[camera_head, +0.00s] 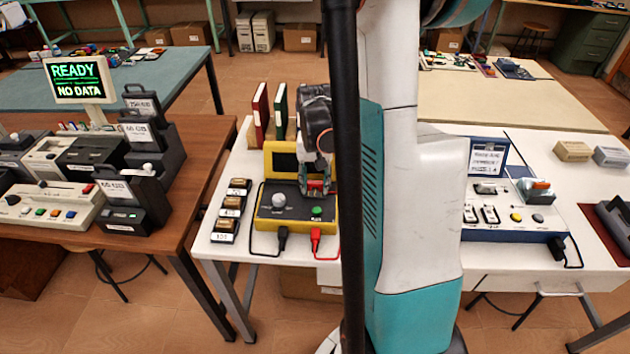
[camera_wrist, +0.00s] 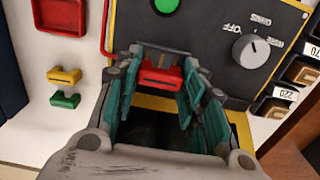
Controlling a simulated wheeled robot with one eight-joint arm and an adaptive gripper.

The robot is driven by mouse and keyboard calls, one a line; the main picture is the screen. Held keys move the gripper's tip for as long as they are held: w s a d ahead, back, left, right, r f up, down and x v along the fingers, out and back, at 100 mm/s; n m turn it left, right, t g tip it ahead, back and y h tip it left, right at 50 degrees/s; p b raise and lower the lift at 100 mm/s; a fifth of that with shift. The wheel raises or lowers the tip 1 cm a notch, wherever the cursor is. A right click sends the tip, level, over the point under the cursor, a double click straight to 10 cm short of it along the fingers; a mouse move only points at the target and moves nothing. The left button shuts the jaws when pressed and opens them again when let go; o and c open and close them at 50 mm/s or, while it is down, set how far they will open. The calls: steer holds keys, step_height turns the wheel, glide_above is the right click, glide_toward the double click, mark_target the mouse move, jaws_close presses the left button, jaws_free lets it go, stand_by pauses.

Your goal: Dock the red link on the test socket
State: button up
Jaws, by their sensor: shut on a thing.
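My gripper (camera_head: 318,188) is over the right part of the yellow-and-black test box (camera_head: 268,212). Its teal fingers are closed on the red link (camera_wrist: 163,79), which sits between the fingertips in the wrist view. In the head view only a little red shows there. The link is low over the box's dark panel, between the green button (camera_wrist: 165,5) and the box's yellow edge.
A yellow link (camera_wrist: 65,76) and a green link (camera_wrist: 65,99) lie beside the box. A red tray (camera_wrist: 60,15) is near them. A grey knob (camera_head: 279,201) stands on the panel. Small labelled blocks (camera_head: 231,207) line the other side. Red and green binders (camera_head: 261,112) stand behind.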

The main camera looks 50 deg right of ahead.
mark_target(315, 182)
steer(key=shift+f+b, duration=0.5)
stand_by(0.6)
steer(key=o, duration=0.6)
steer(key=shift+r, duration=0.1)
step_height(315, 182, up, 11)
steer(key=p, duration=0.8)
stand_by(0.7)
